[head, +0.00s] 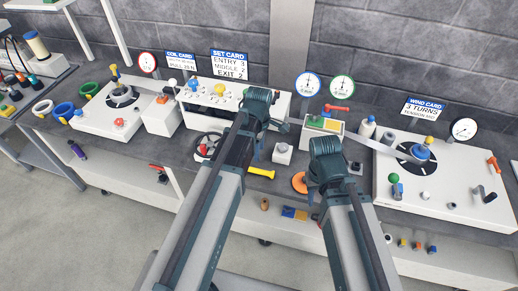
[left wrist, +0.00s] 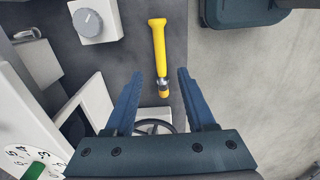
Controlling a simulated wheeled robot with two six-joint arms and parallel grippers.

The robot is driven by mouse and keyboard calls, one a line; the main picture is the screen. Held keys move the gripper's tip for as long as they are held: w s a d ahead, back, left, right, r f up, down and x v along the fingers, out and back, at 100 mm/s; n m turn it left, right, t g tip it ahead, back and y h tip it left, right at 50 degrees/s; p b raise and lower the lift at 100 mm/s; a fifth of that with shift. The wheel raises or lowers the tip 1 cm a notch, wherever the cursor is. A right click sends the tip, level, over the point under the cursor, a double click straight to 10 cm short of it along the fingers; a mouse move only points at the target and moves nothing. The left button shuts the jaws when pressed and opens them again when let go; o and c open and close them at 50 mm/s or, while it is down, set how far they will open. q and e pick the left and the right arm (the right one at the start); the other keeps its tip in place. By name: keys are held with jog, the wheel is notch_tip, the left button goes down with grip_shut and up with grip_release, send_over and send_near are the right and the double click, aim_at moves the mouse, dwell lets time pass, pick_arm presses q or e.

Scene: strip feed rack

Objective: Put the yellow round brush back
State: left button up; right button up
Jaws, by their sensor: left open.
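The yellow round brush (head: 262,171) lies on the dark bench top near its front edge, in the middle of the head view. In the left wrist view the yellow handle (left wrist: 158,45) points away from me, and its metal collar is nearer me, between the fingers. My left gripper (left wrist: 160,73) is open, its two blue fingers on either side of the brush's lower part in the picture, holding nothing. In the head view my left gripper (head: 257,152) is mostly hidden by its arm, just above the brush. My right gripper's fingers are hidden behind its wrist in the head view.
A white box with a grey knob (head: 282,153) stands just beside the brush. The white winding plate (head: 440,185) fills the right of the bench.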

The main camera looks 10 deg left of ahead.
pick_arm(q)
jog(key=s+d+m, duration=0.5)
jog(key=s+m, duration=0.2)
jog(key=m, duration=0.3)
jog(key=s+d+m+y, duration=0.1)
jog(key=s+d+m, duration=0.3)
jog(key=s+m, duration=0.3)
jog(key=m, duration=0.4)
jog(key=shift+s+d+r, duration=0.15)
jog(key=shift+d+r, duration=0.15)
jog(key=shift+d, duration=0.1)
pick_arm(e)
jog(key=shift+r, duration=0.25)
pick_arm(q)
jog(key=shift+d, duration=0.1)
pick_arm(e)
jog(key=shift+d, duration=0.1)
